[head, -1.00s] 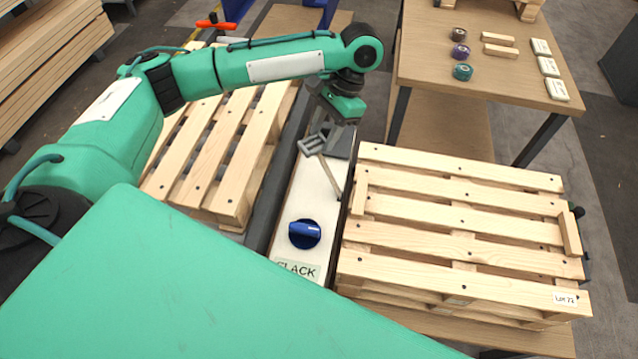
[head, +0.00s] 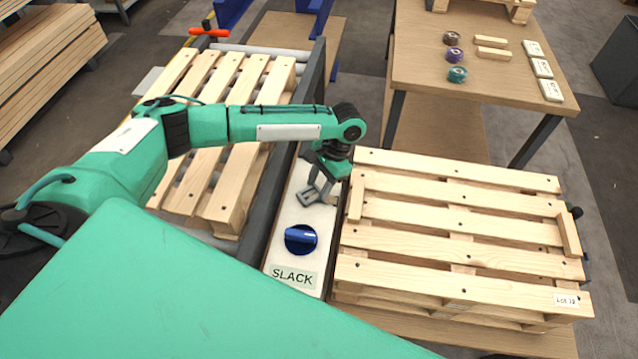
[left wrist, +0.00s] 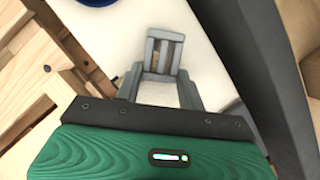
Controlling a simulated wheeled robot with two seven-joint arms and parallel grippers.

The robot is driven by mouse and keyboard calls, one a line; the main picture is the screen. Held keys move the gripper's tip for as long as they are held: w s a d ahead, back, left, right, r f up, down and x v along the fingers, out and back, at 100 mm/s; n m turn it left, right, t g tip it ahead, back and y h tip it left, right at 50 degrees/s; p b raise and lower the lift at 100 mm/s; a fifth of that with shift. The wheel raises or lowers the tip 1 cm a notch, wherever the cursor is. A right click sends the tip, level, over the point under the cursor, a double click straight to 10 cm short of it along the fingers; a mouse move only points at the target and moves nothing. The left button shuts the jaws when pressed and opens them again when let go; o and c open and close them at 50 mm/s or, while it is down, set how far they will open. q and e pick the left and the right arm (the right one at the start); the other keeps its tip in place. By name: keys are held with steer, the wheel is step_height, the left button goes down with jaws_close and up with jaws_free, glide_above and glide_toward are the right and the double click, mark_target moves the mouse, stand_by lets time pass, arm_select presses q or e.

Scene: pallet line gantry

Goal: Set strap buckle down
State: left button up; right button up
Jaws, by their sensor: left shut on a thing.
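The strap buckle (head: 307,196) is a grey metal frame with slots. My left gripper (head: 318,182) is shut on it, low over the white panel beside the blue knob (head: 300,239). In the left wrist view the buckle (left wrist: 166,50) sticks out past the fingers of my left gripper (left wrist: 160,90), over the white surface (left wrist: 215,50). I cannot tell whether the buckle touches the panel. A short beige piece, perhaps the strap, shows beside the fingers; most of it is hidden. My right gripper is not in view.
A "SLACK" label (head: 292,278) lies in front of the knob. A wooden pallet (head: 450,238) stands close on the right, another pallet (head: 222,150) on the left behind a dark rail (head: 270,165). A table (head: 480,85) with tape rolls and blocks is at the back right.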

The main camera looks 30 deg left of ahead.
arm_select(q)
steer(key=shift+f, duration=0.15)
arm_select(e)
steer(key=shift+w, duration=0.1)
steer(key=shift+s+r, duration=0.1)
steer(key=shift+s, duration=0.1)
arm_select(q)
steer(key=o, duration=1)
steer(key=shift+f, duration=0.1)
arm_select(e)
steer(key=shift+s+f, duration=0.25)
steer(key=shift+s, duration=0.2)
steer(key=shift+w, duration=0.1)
